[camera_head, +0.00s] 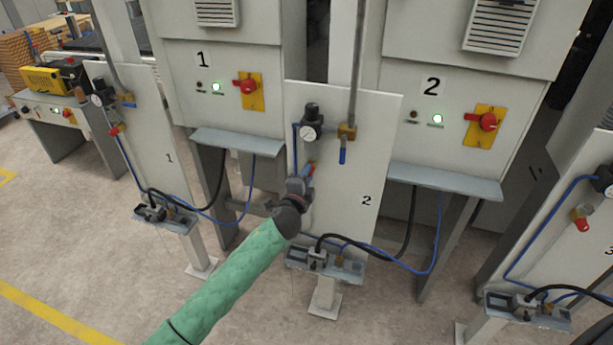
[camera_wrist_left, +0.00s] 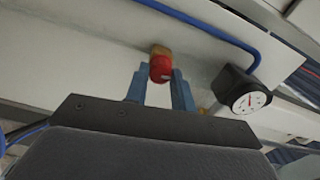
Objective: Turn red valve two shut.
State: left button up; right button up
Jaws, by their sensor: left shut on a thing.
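Red valve two (camera_wrist_left: 160,68) is a small red knob with a tan body behind it, on the white panel marked 2 (camera_head: 372,130). In the wrist view it sits between the two blue fingers of my left gripper (camera_wrist_left: 161,83), which is shut on it. In the head view my left gripper (camera_head: 308,175) reaches up to the left side of that panel, below the gauge. The valve is mostly hidden there by the fingers, so its turn angle cannot be told. My right gripper is not in view.
A black pressure gauge (camera_head: 310,130) and a blue-handled brass valve (camera_head: 346,132) are close to my gripper. A blue hose (camera_head: 296,145) runs along the panel's left edge. Panel 1 (camera_head: 140,125) and panel 3 (camera_head: 575,190) stand to either side; cables hang below.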

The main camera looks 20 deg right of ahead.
pick_arm(q)
jog(key=shift+f+m, duration=0.15)
jog(key=shift+m, duration=0.65)
jog(key=o, duration=0.8)
jog(key=shift+o, duration=1)
jog(key=b+v, duration=0.2)
jog(key=v, duration=0.6)
jog(key=shift+b, duration=0.4)
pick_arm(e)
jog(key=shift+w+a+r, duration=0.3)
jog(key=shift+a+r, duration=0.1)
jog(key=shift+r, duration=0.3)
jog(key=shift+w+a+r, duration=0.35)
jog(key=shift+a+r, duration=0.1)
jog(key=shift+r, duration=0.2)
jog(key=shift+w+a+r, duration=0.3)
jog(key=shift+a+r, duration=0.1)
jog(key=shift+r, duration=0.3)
pick_arm(q)
jog(key=shift+w, duration=0.1)
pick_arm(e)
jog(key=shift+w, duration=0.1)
